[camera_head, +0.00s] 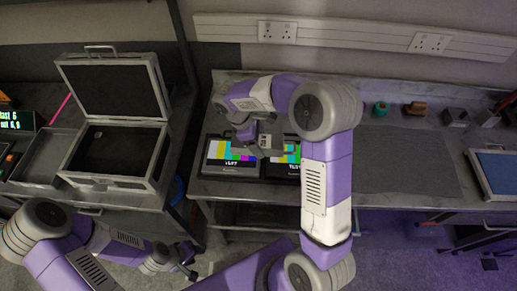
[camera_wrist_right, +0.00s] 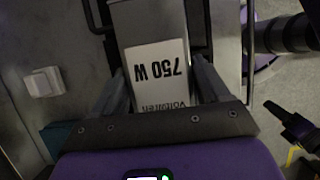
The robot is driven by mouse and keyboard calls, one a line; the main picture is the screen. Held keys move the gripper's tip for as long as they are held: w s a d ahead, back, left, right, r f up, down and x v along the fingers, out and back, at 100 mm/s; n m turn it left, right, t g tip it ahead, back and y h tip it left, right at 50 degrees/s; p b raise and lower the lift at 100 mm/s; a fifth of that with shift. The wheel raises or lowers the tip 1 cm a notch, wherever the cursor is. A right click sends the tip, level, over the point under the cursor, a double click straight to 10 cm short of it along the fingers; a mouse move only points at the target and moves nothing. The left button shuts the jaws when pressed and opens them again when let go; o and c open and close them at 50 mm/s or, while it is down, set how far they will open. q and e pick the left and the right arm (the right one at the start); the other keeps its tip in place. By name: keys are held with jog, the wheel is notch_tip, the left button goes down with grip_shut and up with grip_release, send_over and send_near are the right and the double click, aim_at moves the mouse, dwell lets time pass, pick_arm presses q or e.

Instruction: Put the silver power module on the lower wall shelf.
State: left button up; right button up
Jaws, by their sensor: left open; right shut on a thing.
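The silver power module (camera_wrist_right: 155,22), with a white "750 W" label that reads upside down, fills the middle of the right wrist view. My right gripper (camera_wrist_right: 160,88) is shut on it, one finger on each side. In the head view my right gripper (camera_head: 266,146) is above the bench, in front of two colour-bar screens; the arm hides much there, and I cannot clearly pick out the module. My left gripper (camera_head: 186,266) is open and empty, low in front of the left bench. I cannot make out the lower wall shelf in either view.
An open silver case (camera_head: 112,140) stands on the left bench. The colour-bar screens (camera_head: 228,158) lie on the middle bench, right of which is a bare dark mat (camera_head: 405,160). Small parts (camera_head: 416,108) line the bench's back. A blue-topped tray (camera_head: 497,170) is far right.

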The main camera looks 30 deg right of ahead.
jog(key=shift+w+f+b, duration=0.15)
jog(key=shift+f+b, duration=0.15)
jog(key=shift+f, duration=2.1)
jog(key=shift+f, duration=0.15)
jog(key=o, duration=1.6)
jog(key=shift+c, duration=0.2)
